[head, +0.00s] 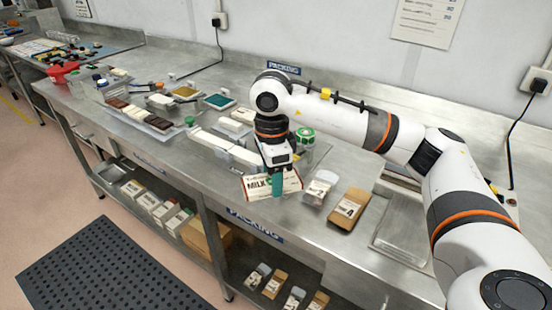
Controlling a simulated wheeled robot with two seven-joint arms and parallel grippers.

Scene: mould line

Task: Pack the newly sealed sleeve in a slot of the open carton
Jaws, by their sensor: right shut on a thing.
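My right gripper (278,187) is above the front part of the steel bench, pointing down. It is shut on a cream and red sleeve marked MILK (256,188), which shows on both sides of the teal finger. I cannot tell whether the sleeve touches the bench top or hangs just above it. My left gripper is not in view. No open carton with slots can be made out for certain; a long white item (222,147) lies left of the gripper, partly behind it.
A clear labelled pouch (319,189) and a brown labelled pack (348,209) lie right of the sleeve. A steel tray (402,225) is further right. Trays of dark and pale bars (146,117) stand left. A brown box (207,240) and labelled packs are on the lower shelf.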

